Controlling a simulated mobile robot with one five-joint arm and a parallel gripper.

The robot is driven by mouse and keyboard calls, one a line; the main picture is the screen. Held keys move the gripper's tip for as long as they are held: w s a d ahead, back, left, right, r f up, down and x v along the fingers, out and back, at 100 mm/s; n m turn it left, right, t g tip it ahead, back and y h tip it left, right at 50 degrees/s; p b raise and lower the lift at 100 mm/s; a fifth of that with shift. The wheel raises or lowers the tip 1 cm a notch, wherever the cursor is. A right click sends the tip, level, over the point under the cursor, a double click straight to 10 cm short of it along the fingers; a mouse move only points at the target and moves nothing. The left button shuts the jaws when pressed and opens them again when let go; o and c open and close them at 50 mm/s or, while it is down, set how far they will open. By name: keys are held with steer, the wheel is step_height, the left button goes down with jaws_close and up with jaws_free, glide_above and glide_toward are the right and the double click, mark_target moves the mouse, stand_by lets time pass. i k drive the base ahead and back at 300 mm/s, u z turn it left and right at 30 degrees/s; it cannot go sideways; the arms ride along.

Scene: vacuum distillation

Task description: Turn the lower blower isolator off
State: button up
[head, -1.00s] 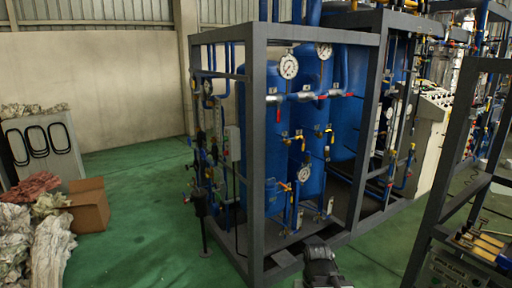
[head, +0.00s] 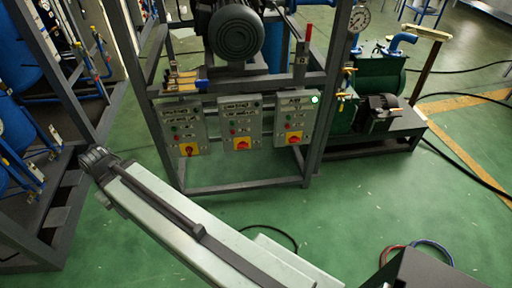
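Three grey control boxes hang in a row on a dark frame in the head view: a left box (head: 184,130), a middle box (head: 240,123) and a right box (head: 296,117). Each has a rotary isolator with red and yellow colouring: left (head: 188,149), middle (head: 242,144) and right (head: 293,138). The labels are too small to read, so I cannot tell which is the lower blower isolator. The dark end of my arm, with my gripper (head: 97,160), is left of the boxes and apart from them. Its fingers cannot be made out.
A dark motor (head: 236,33) sits above the boxes. A green pump unit (head: 378,106) stands to the right. Blue vessels and a grey frame (head: 48,222) stand at the left. Cables (head: 418,244) lie on the green floor, which is largely clear before the boxes.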

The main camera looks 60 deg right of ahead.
mark_target(242, 145)
steer(key=z, duration=0.8)
steer(key=i, duration=0.1)
steer(key=z, duration=1.6)
steer(key=k, duration=1.05)
steer(key=u, duration=1.65)
steer(key=i, duration=1)
steer(key=z, duration=0.05)
